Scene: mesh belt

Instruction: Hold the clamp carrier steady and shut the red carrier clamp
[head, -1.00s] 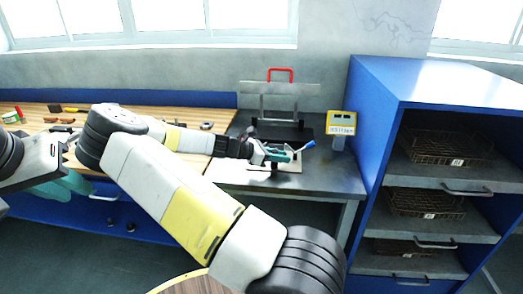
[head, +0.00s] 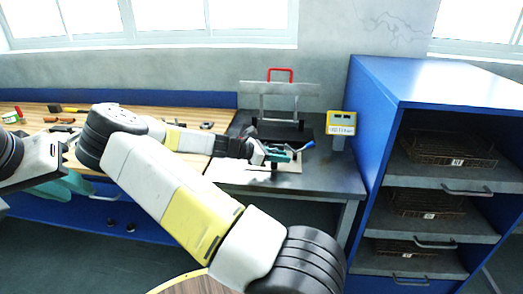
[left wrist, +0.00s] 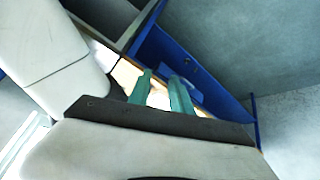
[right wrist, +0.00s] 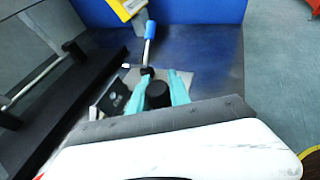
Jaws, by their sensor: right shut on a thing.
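A grey metal frame with a wide pale plate (head: 303,89) stands upright on a black base at the back of the dark bench; I take it for the clamp carrier. A red U-shaped handle (head: 280,71), likely the red clamp, rises above the plate. In front of it, my right gripper (head: 280,155) is shut on a black round knob (right wrist: 157,95) of a small fixture on a light plate. A blue-tipped lever (right wrist: 150,30) sticks out beyond the knob. My left gripper (left wrist: 160,92) has its teal fingers apart and empty, far left of the frame.
A yellow display box (head: 341,124) stands right of the frame, beside a blue shelf unit (head: 372,125) holding wire baskets. A wooden bench (head: 225,145) with loose tools lies left. My right arm crosses the middle of the head view. The dark bench top (head: 335,175) is clear at right.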

